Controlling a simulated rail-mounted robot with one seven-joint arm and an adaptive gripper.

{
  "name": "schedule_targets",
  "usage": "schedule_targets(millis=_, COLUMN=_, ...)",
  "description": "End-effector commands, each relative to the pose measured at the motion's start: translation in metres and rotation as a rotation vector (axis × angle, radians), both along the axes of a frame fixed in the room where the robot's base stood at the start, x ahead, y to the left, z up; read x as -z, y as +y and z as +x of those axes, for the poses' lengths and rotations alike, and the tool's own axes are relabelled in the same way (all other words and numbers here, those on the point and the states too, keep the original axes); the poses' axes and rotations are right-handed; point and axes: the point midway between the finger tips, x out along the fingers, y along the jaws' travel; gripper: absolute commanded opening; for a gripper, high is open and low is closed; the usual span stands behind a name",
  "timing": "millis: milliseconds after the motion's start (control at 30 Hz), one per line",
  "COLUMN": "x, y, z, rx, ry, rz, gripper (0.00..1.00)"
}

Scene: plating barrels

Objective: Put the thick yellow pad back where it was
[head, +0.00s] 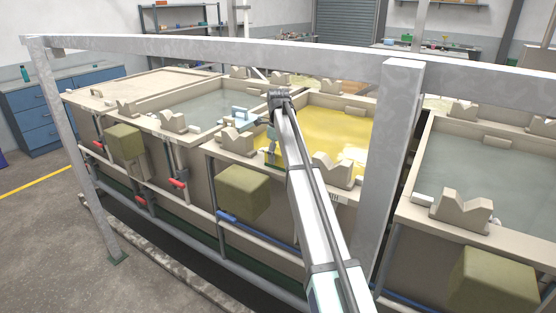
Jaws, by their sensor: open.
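I cannot make out a thick yellow pad for certain in the head view. My arm reaches up from the bottom and bends at an elbow above the tank of yellow liquid (335,133). My gripper (272,160) is small and partly hidden by the arm, low by the front rim of that tank. It is open, and I see nothing held in it. Pale V-notched saddle blocks stand on the rim to its left (238,140) and right (333,170).
Olive-yellow boxes hang on the tank fronts, one at centre (243,192), one at left (125,143) and one at right (492,280). A grey metal post (385,170) and top beam (200,50) frame the tanks. Grey liquid fills the right tank (480,165).

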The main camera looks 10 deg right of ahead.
Motion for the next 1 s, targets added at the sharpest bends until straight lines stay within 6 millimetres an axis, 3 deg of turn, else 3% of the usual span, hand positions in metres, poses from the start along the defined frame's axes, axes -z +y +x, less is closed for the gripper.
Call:
schedule_targets(millis=500, x=-0.09, y=0.0, z=0.002, rx=0.0, ry=-0.002, rz=-0.001, gripper=0.8)
schedule_targets(millis=700, x=-0.103, y=0.0, z=0.001, rx=0.0, ry=0.0, rz=0.0, gripper=0.8)
schedule_targets(millis=1000, x=-0.105, y=0.0, z=0.0, rx=0.0, ry=0.0, rz=0.0, gripper=0.8)
